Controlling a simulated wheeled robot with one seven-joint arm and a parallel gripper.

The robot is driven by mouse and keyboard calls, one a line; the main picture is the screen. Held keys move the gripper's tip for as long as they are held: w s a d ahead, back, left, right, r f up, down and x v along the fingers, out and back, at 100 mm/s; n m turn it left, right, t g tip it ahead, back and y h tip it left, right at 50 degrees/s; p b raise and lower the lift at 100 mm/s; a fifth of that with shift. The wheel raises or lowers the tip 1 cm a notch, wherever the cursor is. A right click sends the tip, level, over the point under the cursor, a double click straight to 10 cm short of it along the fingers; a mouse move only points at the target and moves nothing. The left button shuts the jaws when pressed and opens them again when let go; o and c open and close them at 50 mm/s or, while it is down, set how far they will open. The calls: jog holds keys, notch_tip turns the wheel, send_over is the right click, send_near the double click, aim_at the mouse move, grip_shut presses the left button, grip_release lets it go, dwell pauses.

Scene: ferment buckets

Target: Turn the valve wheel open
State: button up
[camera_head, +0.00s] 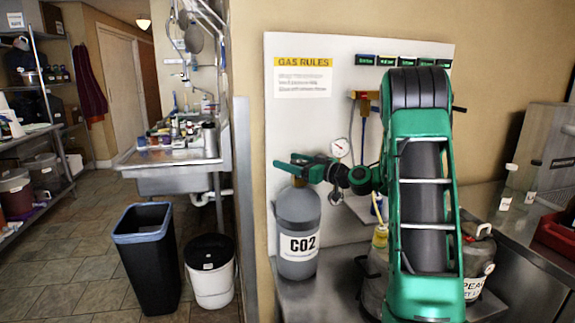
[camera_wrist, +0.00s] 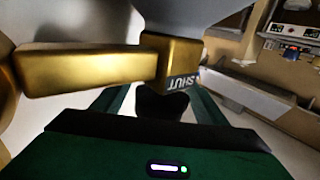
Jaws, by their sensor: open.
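A grey CO2 cylinder (camera_head: 297,225) stands upright on the metal counter, and its rounded grey top (camera_wrist: 195,12) shows in the wrist view. A brass valve (camera_wrist: 170,55) with a long bar to the left carries a tag reading SHUT (camera_wrist: 183,82), seen upside down. A dark rounded part (camera_wrist: 163,104), seemingly the valve wheel, lies between the green fingers of my gripper (camera_wrist: 158,100). My gripper is open, one finger on each side of that part; I cannot tell whether they touch. In the head view my gripper (camera_head: 293,166) is at the cylinder's top and hides the valve.
A white panel with a gas rules sign (camera_head: 302,77) and a round gauge (camera_head: 340,147) is behind the cylinder. My arm hides much of the counter. A black bin (camera_head: 145,258), a white bucket (camera_head: 209,277) and a sink (camera_head: 175,180) stand left. The tiled floor at left is open.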

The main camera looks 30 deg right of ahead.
jog(key=v, duration=1)
jog(key=shift+s, duration=0.15)
jog(key=w+a+m+h, duration=0.1)
jog(key=w+h, duration=0.1)
jog(key=w, duration=0.1)
jog(key=w+a+m+t+h, duration=0.1)
jog(key=w, duration=0.2)
jog(key=w+m+h, duration=0.1)
jog(key=w+h, duration=0.1)
jog(key=w, duration=0.2)
jog(key=shift+a+h, duration=0.3)
jog(key=shift+a, duration=0.1)
jog(key=shift+c, duration=0.5)
jog(key=c, duration=0.9)
